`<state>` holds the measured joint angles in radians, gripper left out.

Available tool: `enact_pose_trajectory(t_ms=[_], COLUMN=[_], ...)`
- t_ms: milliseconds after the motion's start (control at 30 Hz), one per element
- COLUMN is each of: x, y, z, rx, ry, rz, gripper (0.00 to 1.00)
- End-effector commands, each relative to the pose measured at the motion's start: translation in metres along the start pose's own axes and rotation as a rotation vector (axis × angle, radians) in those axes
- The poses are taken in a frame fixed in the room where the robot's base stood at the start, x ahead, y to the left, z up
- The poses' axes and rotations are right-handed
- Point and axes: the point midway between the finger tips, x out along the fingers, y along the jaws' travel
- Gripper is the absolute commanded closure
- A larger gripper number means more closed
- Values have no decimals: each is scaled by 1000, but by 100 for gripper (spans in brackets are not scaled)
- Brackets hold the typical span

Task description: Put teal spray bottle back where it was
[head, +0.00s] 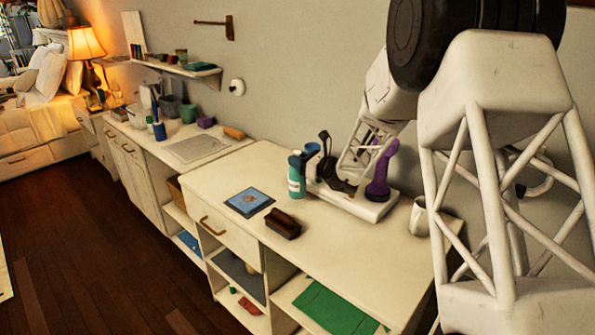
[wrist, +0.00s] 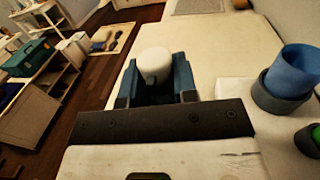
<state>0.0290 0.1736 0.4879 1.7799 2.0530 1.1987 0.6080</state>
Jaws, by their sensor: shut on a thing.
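The teal spray bottle (head: 296,182) stands upright at the left end of a white tray (head: 372,211) on the near counter. My gripper (wrist: 157,80) is shut on it. In the wrist view its rounded white top (wrist: 154,62) shows between the two dark blue fingers, and its lower part is hidden. In the head view the bottle's base looks level with the counter, but I cannot tell whether it touches. The dark parts of my gripper reach in from the right, partly over the tray.
A blue cup (wrist: 294,70) in a dark holder is right of my gripper. A purple object (head: 379,172) stands on the tray. A brown block-like brush (head: 284,223) and a blue square (head: 248,202) lie in front. A mug (head: 419,217) is right.

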Motion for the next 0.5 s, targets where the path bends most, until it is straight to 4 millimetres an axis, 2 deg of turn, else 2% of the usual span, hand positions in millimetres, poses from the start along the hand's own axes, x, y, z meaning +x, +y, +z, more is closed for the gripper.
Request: enact_pose_trajectory(t_ms=[333, 500], x=[0, 0], y=[0, 0], z=[-2, -14], rx=[0, 1], ry=[0, 1], rz=[0, 0], gripper=[100, 100])
